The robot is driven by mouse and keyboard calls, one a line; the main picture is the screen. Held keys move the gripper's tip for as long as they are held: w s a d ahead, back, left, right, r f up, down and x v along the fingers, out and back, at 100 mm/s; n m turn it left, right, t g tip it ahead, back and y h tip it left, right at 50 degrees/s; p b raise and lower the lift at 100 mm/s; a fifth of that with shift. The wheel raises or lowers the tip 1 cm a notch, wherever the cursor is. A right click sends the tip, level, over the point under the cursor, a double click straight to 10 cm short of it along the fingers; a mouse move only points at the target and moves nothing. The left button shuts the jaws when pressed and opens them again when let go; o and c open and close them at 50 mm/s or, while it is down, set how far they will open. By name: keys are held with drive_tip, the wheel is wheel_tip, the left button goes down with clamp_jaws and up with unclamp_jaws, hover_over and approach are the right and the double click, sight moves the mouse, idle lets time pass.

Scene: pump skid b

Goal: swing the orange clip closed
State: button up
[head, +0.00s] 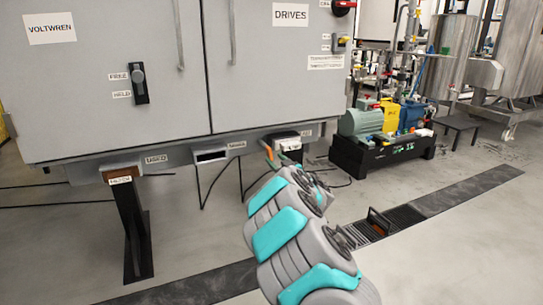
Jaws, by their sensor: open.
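My arm reaches up from the bottom of the head view toward the underside of the grey cabinet. My gripper (279,158) is at its far end, small and partly hidden by my own wrist; it is open. A small orange piece (268,151) shows at this end, in front of a white box (285,140) under the cabinet. I cannot tell whether it is the orange clip or part of my gripper. Whether they touch is also unclear. I cannot make out a clip's hinge or position.
The large grey cabinet (105,95) fills the left, with a dark post (130,225) below it. A pump skid (350,155) stands at the right. A floor grate (398,217) with an orange-brown upright piece (380,221) lies right of my arm. Cables hang below the cabinet.

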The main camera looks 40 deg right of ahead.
sight(271, 155)
drive_tip(key=shift+w+d+r, duration=0.1)
drive_tip(key=shift+w+r, duration=0.05)
drive_tip(key=shift+w, duration=0.45)
drive_tip(key=shift+x, duration=1.35)
clamp_jaws()
